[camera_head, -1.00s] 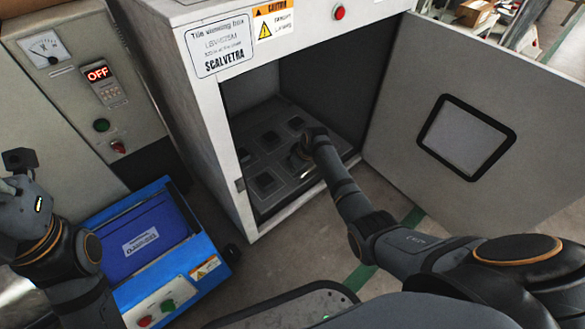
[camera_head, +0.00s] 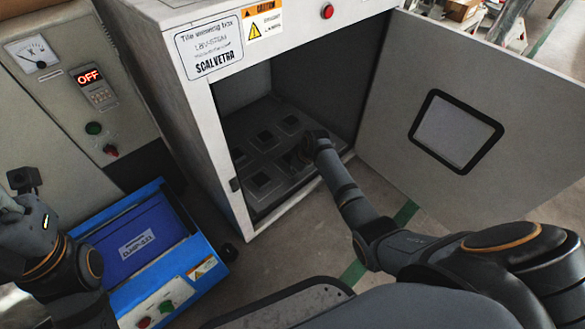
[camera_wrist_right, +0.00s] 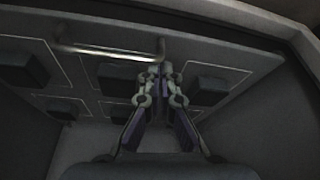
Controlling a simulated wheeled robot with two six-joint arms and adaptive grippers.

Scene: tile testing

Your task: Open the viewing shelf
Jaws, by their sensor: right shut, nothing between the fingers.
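The viewing box (camera_head: 210,130) stands open, its door (camera_head: 520,110) with a dark-framed window swung out to the right. Inside is a dark grey shelf (camera_head: 262,205) with several square recesses. In the right wrist view the shelf (camera_wrist_right: 75,90) has a metal bar handle (camera_wrist_right: 108,52) along it. My right gripper (camera_wrist_right: 160,78) is shut and empty, its fingertips close to the handle's right end; I cannot tell whether they touch. In the head view my right arm reaches into the box, and its fingers are hidden. My left wrist shows at the left edge, without its fingers.
A grey control cabinet (camera_head: 60,130) with an OFF display stands at the left. A blue machine (camera_head: 205,240) with buttons sits on the floor before it, left of the box. The open door bounds my right arm's room on the right.

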